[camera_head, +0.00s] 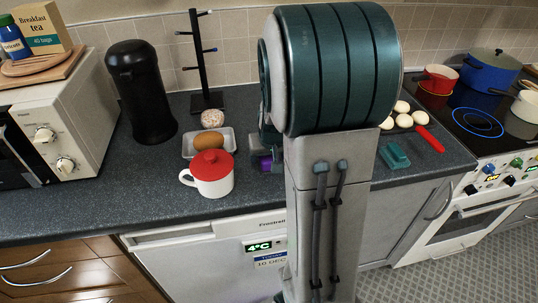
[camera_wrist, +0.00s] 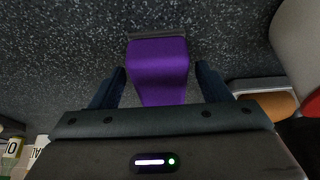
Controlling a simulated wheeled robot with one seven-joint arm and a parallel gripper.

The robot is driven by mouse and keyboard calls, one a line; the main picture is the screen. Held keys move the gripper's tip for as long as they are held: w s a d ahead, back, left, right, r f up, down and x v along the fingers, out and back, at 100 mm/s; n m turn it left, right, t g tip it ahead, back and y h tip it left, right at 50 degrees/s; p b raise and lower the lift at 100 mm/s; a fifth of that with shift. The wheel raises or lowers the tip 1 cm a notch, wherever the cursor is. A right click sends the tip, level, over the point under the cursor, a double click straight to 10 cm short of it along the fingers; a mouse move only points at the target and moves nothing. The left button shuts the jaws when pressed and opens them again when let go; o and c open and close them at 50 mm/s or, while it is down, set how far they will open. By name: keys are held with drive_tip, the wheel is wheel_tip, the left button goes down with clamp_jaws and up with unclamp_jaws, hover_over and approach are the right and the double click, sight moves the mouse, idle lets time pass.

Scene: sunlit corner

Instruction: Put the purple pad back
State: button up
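The purple pad (camera_wrist: 160,72) lies in the middle of the wrist view, over the dark speckled worktop. A narrow grey bar shows at its far end. A small part of the pad (camera_head: 265,163) shows in the head view, just left of my arm. My gripper (camera_wrist: 161,72) has one dark finger on each side of the pad, with a narrow gap visible beside each finger. It looks open around the pad, not closed on it. In the head view my arm hides most of the gripper and pad.
A white mug with red lid (camera_head: 211,174) and a tray (camera_head: 189,152) with a brown egg-shaped item stand left of my gripper. A mug tree (camera_head: 206,72) and black canister (camera_head: 141,92) stand behind.

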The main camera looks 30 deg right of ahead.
drive_tip(key=shift+s+r, duration=0.1)
drive_tip(key=shift+r, duration=0.5)
drive_tip(key=p+v, duration=0.1)
drive_tip(key=v, duration=0.9)
drive_tip(key=s+a+n+g+y, duration=0.1)
drive_tip(key=s+a+n, duration=0.2)
drive_tip(key=s+a, duration=0.9)
drive_tip(key=shift+s+a, duration=0.3)
drive_tip(key=shift+s, duration=0.8)
